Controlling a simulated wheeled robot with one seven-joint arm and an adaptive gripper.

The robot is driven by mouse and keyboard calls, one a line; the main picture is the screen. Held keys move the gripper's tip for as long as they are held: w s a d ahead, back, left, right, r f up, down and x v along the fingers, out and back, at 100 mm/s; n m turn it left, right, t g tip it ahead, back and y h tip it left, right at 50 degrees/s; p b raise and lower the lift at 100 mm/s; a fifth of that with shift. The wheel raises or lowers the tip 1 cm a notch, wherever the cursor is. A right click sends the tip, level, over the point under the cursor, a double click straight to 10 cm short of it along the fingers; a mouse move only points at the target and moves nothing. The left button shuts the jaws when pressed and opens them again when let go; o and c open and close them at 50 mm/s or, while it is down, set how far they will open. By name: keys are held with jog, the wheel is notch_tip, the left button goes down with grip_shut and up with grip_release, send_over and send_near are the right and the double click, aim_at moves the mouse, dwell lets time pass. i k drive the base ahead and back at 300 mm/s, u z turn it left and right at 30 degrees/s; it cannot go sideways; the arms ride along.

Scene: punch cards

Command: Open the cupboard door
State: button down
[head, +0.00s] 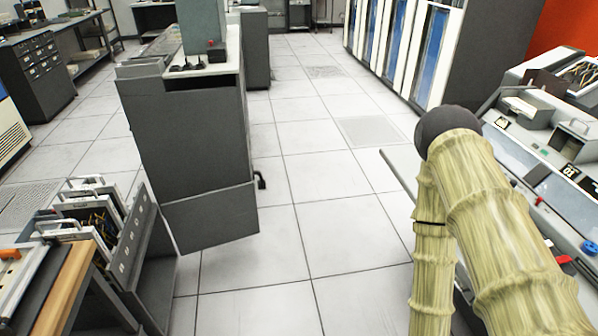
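No cupboard door can be told for certain in the head view. A tall dark cabinet (490,50) with white and blue upright front panels stands at the back right, and no panel on it looks open. A dark grey machine cabinet (190,150) stands left of the middle, with a separate lower panel (210,217). My arm fills the lower right, bent at a dark elbow joint, with one link running down out of the bottom edge. My gripper is not in view.
A console (545,150) stands close on the right, beside and partly behind my arm. A rack of panels (135,240) and a wood-edged bench (68,290) are at lower left. Drawers (45,75) stand at far left. The tiled floor (310,190) is clear through the middle.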

aim_at(201, 222)
jog(key=z, duration=0.05)
jog(key=i, duration=1.15)
jog(key=u, duration=0.9)
jog(key=i, duration=0.65)
jog(key=u, duration=0.6)
